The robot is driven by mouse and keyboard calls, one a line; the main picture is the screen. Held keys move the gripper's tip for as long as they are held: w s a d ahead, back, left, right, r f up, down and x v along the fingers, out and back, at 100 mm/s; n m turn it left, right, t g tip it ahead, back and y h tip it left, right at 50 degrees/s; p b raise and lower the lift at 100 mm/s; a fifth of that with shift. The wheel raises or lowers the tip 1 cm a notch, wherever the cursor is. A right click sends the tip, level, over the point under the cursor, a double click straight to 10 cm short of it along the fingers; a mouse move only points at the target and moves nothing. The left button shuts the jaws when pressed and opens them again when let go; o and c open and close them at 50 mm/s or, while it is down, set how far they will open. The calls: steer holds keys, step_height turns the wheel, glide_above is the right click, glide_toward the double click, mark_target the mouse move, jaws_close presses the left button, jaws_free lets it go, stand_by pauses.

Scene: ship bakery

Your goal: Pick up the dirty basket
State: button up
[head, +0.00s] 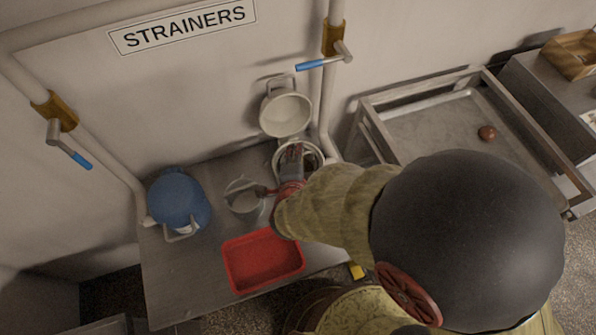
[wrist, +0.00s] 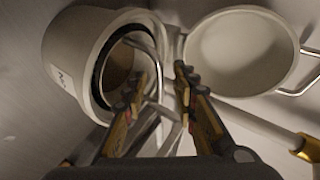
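A whitish round container (head: 316,153) with a dark inner rim stands at the back right of the metal table. In the wrist view, this container (wrist: 75,65) shows a brownish inside and a bent metal handle (wrist: 157,60). It may be the dirty basket, but I cannot tell for certain. My gripper (head: 291,150) is over it in the head view. In the wrist view, my gripper (wrist: 157,78) has its fingers apart, with the metal handle running between them. I cannot tell whether either finger touches the handle. My arm hides part of the container.
A small metal pot (head: 243,203), a red tray (head: 262,262) and a blue container (head: 178,198) share the table (head: 160,270). A pipe (head: 328,100) runs down the wall at right.

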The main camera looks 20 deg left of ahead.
steer(key=shift+w+a+f, duration=0.1)
steer(key=shift+w+f, duration=0.1)
steer(key=shift+w, duration=0.15)
steer(key=shift+c, duration=0.7)
jaws_close()
